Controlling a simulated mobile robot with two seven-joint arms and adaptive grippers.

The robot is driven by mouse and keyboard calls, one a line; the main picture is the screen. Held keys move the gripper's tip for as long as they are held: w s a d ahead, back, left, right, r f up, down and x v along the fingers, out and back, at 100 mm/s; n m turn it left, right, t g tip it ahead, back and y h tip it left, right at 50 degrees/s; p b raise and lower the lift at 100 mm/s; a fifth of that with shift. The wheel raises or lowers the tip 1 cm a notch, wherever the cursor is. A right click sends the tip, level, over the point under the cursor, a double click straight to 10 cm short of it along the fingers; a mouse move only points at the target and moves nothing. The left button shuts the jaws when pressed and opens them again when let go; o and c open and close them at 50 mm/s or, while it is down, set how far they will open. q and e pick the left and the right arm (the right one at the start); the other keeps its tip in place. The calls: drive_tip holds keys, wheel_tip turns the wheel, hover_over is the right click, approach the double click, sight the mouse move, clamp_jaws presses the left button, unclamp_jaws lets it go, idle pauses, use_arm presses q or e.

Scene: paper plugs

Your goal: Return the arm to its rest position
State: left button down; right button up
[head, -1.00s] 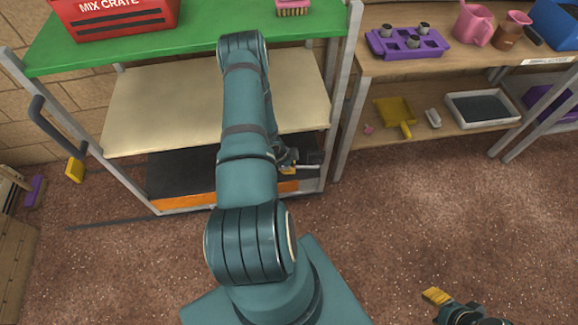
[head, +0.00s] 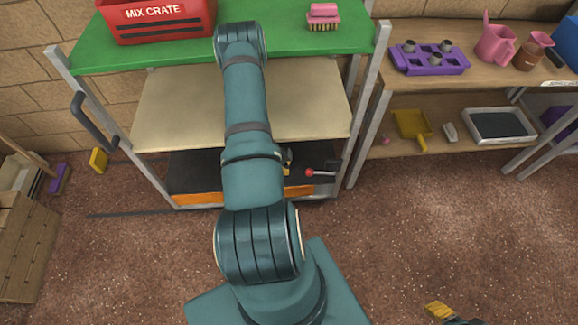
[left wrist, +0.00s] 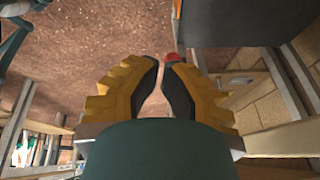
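My left arm (head: 247,110) reaches from the bottom middle of the head view toward the shelf cart. My left gripper (head: 288,161) is mostly hidden behind that arm, with a bit of yellow showing in front of the cart's lower level. In the left wrist view my left gripper (left wrist: 161,60) has its two dark-padded yellow fingers slightly apart, with carpet seen between them and nothing held. My right gripper (head: 438,310) shows only partly at the bottom right.
The green-topped cart (head: 275,45) carries a red mix crate (head: 155,22) and a pink brush (head: 323,18). A wooden shelf (head: 375,150) on the right holds a purple tray (head: 430,64) and a yellow dustpan (head: 412,125). The carpet right of my arm is clear.

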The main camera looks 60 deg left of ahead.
idle(0.5)
use_arm(q)
drive_tip(key=w+d+r+n+h, duration=0.1)
drive_tip(key=w+d+r, duration=0.1)
drive_tip(key=w+d, duration=0.45)
drive_tip(key=w+d+r+n+h, duration=0.1)
drive_tip(key=w+d+r+n, duration=0.15)
drive_tip(key=d, duration=0.65)
drive_tip(key=w+d+r+n, duration=0.1)
drive_tip(key=w+d+r, duration=0.2)
drive_tip(key=w+d, duration=0.35)
drive_tip(key=s+d+r+n+g, duration=0.1)
drive_tip(key=s+d+r+n, duration=0.1)
drive_tip(key=d, duration=0.8)
drive_tip(key=s+d+r+n+g+h, duration=0.1)
drive_tip(key=s+d+r, duration=0.4)
drive_tip(key=d, duration=0.5)
drive_tip(key=shift+s+d+r+n, duration=0.2)
drive_tip(key=shift+s+n, duration=0.05)
drive_tip(key=shift+n, duration=0.1)
drive_tip(key=shift+a, duration=0.1)
